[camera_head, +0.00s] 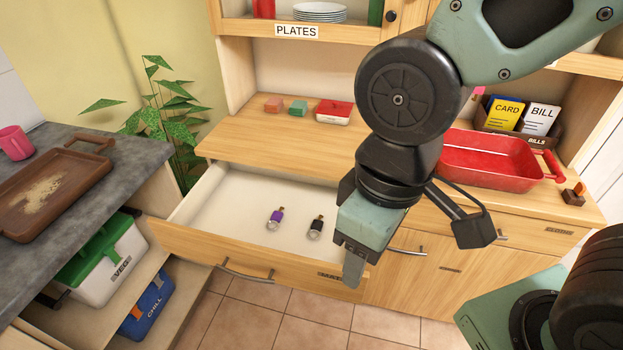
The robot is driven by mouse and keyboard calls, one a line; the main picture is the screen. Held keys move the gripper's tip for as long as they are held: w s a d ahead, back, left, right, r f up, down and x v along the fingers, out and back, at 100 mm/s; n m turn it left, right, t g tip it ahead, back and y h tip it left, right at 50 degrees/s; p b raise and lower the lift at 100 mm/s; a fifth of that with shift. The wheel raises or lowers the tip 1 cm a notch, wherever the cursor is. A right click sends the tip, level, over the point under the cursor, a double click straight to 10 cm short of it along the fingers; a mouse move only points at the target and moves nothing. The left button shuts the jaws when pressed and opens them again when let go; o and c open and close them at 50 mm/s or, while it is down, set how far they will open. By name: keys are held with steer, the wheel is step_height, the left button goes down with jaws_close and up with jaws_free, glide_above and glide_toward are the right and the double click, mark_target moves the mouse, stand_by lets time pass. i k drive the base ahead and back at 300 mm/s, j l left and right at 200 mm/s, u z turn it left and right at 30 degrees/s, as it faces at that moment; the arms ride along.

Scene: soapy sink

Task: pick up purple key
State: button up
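The purple key (276,217) lies on the white floor of the open drawer (211,207), with a silver end toward the front. A similar black key (316,227) lies just to its right in the same drawer. My gripper (353,272) hangs to the right of both keys, over the drawer's right front part, pointing down. It is apart from the purple key, and nothing shows held in it. Only one fingertip shows clearly, so the gap between the fingers is hidden.
The drawer's wooden front (245,258) and the counter edge (270,165) border the keys. A red tray (490,160) sits on the counter at right. A grey worktop with a brown tray (85,165) stands at left. The drawer's left part is clear.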

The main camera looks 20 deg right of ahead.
mark_target(276, 217)
steer(key=i+j+u, duration=0.3)
steer(key=j, duration=0.2)
steer(key=i+j+u, duration=0.25)
steer(key=i+j, duration=0.15)
steer(key=i, duration=0.1)
